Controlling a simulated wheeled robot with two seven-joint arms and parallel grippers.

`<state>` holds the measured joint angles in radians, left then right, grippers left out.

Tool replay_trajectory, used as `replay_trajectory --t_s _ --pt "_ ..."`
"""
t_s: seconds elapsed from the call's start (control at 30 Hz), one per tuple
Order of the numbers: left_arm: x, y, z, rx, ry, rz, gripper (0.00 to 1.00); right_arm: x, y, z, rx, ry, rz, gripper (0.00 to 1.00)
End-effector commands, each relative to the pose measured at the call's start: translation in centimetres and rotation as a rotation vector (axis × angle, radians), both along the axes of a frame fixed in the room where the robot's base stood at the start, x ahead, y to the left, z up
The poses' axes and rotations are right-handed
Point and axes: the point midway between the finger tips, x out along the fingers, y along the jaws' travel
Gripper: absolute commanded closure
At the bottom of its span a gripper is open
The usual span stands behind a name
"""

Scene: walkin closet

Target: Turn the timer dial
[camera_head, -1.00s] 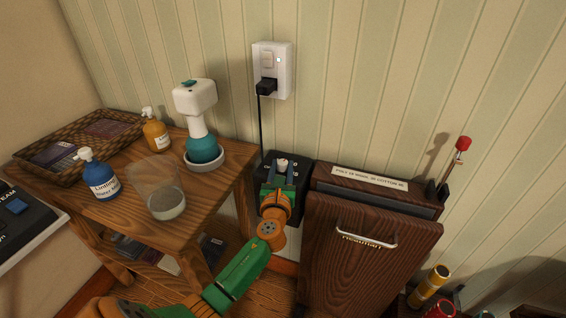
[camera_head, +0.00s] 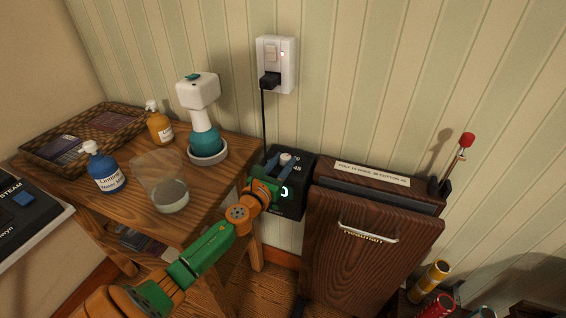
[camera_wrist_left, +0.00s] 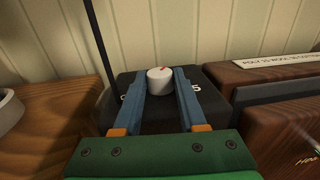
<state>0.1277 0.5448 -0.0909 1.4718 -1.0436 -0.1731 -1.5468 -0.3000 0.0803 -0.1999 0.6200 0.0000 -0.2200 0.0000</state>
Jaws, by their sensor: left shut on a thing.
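The timer is a black box (camera_head: 290,205) against the wall, between the wooden side table and the dark wooden cabinet. A white dial (camera_head: 285,157) with a red mark sits on its top; it also shows in the left wrist view (camera_wrist_left: 160,80). A lit "0" shows on the box's front. My left gripper (camera_head: 279,163) is shut on the dial, with one blue finger on each side of it. Part of the lettering around the dial is hidden by the fingers. My right gripper is not in view.
The side table (camera_head: 225,185) holds a glass beaker (camera_head: 171,193), bottles and a teal and white device (camera_head: 205,130). A wall outlet (camera_head: 275,62) with a black plug and cable is above the timer. The cabinet (camera_head: 365,240) stands close on the right.

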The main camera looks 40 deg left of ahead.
Motion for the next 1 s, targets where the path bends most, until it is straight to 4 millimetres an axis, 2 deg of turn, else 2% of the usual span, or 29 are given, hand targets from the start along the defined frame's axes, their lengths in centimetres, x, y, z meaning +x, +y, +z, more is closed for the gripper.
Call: replay_trajectory --t_s 0.13,0.17,0.2,0.27,0.53,0.63,1.0 --pt "0.0 0.0 -0.1 -0.001 0.001 0.000 1.00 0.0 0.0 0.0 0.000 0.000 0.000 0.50" --pt "0.0 0.0 -0.1 -0.001 0.001 0.000 0.54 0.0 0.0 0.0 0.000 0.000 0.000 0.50" --pt "0.0 0.0 -0.1 -0.001 0.001 0.001 0.43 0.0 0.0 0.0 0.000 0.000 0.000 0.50" --pt "0.0 0.0 -0.1 -0.001 0.001 0.001 0.30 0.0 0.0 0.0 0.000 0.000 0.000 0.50" --pt "0.0 0.0 0.0 0.000 0.000 0.001 0.30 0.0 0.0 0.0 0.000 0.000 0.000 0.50" --pt "-0.6 -0.1 -0.1 0.000 0.002 0.001 0.30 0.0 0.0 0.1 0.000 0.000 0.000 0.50" --pt "-6.1 -0.9 -0.2 -0.001 0.003 0.001 0.30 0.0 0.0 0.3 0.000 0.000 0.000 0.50"
